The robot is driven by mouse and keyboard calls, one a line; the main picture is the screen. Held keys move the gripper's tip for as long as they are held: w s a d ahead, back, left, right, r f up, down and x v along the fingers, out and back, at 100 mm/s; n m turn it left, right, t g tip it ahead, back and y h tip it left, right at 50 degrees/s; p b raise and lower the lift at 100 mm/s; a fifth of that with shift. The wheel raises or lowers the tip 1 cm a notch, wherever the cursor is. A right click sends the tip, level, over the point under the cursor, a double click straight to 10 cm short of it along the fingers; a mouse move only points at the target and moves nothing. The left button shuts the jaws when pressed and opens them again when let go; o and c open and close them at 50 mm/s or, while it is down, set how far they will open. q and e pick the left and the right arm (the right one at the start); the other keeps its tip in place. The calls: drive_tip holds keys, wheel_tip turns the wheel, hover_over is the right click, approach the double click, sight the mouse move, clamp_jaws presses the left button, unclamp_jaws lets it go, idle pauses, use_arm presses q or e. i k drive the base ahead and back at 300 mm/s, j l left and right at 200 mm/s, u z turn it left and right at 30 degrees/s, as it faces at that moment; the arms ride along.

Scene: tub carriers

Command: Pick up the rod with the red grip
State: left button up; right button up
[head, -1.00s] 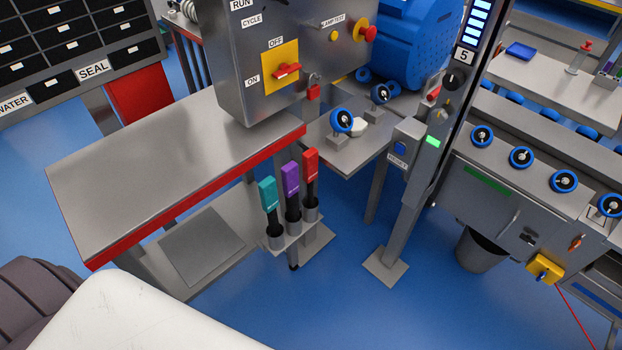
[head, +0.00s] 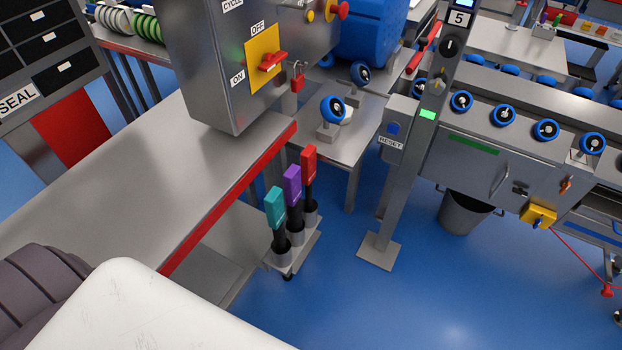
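The rod with the red grip (head: 309,167) stands upright in a grey holder (head: 298,252) beside the red-edged steel bench. It is the farthest of three rods in a row. The rod with the purple grip (head: 292,186) is in the middle and the rod with the teal grip (head: 275,208) is nearest. Neither of my grippers shows in the head view.
The steel bench (head: 130,180) with its red edge lies left of the rods. A control box (head: 215,70) stands above its far end. A grey post with a reset box (head: 392,140) stands to the right. Blue floor (head: 400,310) is open in front and right of the holder.

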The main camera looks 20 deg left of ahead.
sight(308, 157)
drive_tip(key=j+u, duration=0.15)
drive_tip(key=i+l+u, duration=0.1)
drive_tip(key=u, duration=0.35)
drive_tip(key=l+u, duration=0.45)
drive_tip(key=i+l+u, duration=0.1)
drive_tip(key=u, duration=0.35)
drive_tip(key=l, duration=0.1)
